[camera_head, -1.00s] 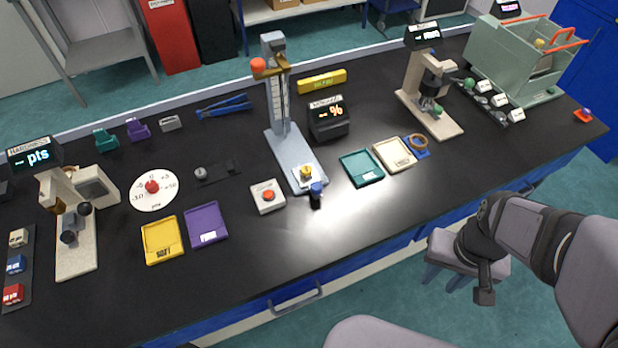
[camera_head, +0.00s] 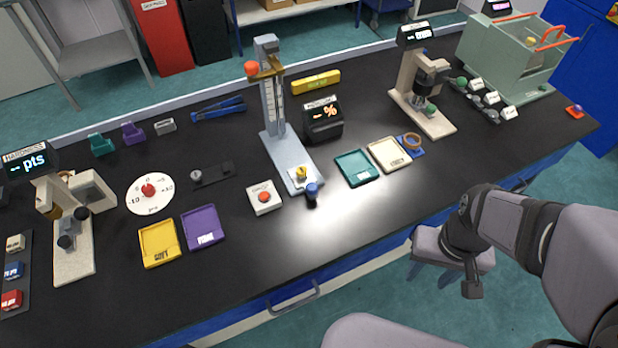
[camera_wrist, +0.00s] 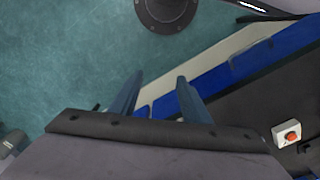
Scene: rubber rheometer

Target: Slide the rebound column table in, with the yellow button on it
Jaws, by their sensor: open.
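The rebound column (camera_head: 271,95) is a tall blue-grey stand near the middle of the black bench, with an orange-red ball high on it. Its long grey base (camera_head: 284,150) runs toward the bench's front. A pale table (camera_head: 304,187) sits at the base's front end with a small yellow button (camera_head: 301,173) on it.
A white box with a red button (camera_head: 264,198) stands left of the table. A percent display (camera_head: 323,120) is right of the column. Teal (camera_head: 357,167) and cream (camera_head: 390,154) trays lie to the right, yellow (camera_head: 158,243) and purple (camera_head: 202,228) trays to the left. Bench front before the knob is clear.

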